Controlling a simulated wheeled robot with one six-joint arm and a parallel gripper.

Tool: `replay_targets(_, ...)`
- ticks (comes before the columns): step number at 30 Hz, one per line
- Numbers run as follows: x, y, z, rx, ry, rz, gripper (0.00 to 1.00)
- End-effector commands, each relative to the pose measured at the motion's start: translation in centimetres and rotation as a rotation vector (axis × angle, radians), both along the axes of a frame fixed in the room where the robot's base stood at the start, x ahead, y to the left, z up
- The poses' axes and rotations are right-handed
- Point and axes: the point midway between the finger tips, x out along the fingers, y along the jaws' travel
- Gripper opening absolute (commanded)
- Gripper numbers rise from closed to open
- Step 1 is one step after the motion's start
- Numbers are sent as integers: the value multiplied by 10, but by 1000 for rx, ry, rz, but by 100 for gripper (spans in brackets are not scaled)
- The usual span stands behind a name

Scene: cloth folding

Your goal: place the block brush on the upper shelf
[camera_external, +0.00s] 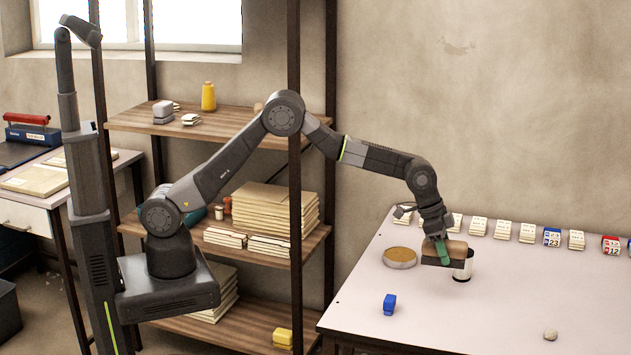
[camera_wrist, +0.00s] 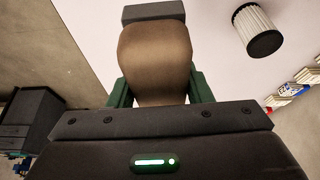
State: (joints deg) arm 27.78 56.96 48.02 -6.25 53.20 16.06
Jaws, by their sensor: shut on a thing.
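The block brush (camera_external: 456,249) has a brown rounded body with a dark grey strip along one side. My gripper (camera_external: 441,250), with green fingers, is shut on it over the white table at the right. In the wrist view the brown body of the brush (camera_wrist: 155,60) sits between the two green fingers of my gripper (camera_wrist: 155,88), its dark strip at the far end. I cannot tell how far it is above the table. The upper shelf (camera_external: 225,126) is a wooden board on the dark rack at the left.
A white cylinder with a dark end (camera_external: 463,268) stands close by the brush. A round tan-topped dish (camera_external: 400,258), a blue block (camera_external: 390,304) and a small stone (camera_external: 550,335) lie on the table (camera_external: 480,318). A rack post (camera_external: 294,200) stands in front.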

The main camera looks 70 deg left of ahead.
Motion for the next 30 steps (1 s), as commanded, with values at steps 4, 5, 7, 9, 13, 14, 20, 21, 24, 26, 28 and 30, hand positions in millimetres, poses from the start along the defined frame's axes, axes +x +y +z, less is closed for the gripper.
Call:
replay_targets(4, 6, 79, 40, -2, -3, 141, 20)
replay_targets(5, 5, 94, 46, -1, -2, 168, 20)
replay_targets(7, 2, 130, 60, -2, -3, 234, 20)
replay_targets(9, -4, 166, 74, -2, -2, 302, 20)
replay_targets(13, -23, 229, 97, -2, -3, 425, 20)
replay_targets(14, -28, 243, 101, -1, -3, 453, 20)
replay_targets(20, -75, 329, 128, 0, -2, 641, 20)
replay_targets(21, -87, 344, 133, 0, -2, 679, 20)
replay_targets(24, -117, 380, 143, -2, -3, 773, 20)
replay_targets(26, -138, 399, 147, 0, -2, 828, 20)
replay_targets(28, -162, 419, 152, 0, -3, 893, 20)
replay_targets(30, -187, 437, 155, -1, -3, 958, 20)
